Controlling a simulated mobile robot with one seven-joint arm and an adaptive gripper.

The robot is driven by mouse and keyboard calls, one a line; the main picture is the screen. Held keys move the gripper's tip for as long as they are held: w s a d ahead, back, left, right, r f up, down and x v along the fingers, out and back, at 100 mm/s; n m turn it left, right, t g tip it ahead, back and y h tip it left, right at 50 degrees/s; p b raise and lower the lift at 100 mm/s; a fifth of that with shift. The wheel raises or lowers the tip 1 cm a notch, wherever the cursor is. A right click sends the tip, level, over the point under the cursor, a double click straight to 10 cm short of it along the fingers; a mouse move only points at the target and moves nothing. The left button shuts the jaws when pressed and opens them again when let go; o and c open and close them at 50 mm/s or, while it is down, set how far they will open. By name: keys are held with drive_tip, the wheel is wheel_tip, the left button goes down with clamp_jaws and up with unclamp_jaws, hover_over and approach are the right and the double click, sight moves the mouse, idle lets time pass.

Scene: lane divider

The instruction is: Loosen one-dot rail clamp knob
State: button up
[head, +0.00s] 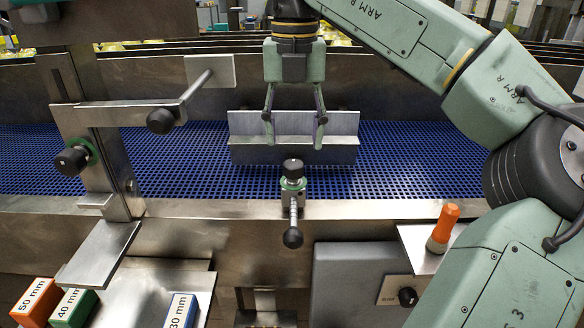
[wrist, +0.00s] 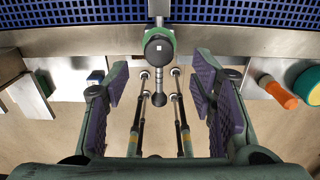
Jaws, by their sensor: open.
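A rail clamp with a black knob (head: 292,168) on a green collar (head: 292,184) sits on the front rail, centre of the head view. In the wrist view the knob (wrist: 158,48) faces me with one small white mark on its top. A lever with a black ball end (head: 292,238) hangs below the clamp. My gripper (head: 294,118) is open and empty, and in the head view its fingers show above the knob, in front of the metal divider plate (head: 250,124). In the wrist view the gripper (wrist: 154,85) has its fingers spread wide, with the knob ahead between them.
Labelled orange (head: 36,300), green (head: 72,307) and blue (head: 181,310) blocks are at lower left. An orange-handled tool (head: 444,228) stands on the right shelf. The blue belt (head: 400,160) is mostly clear.

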sight(294, 163)
wheel_tip(294, 163, down, 7)
drive_tip(key=shift+r+p, duration=0.1)
drive_tip(key=shift+p, duration=0.3)
drive_tip(key=shift+c, duration=0.5)
drive_tip(key=c, duration=1.1)
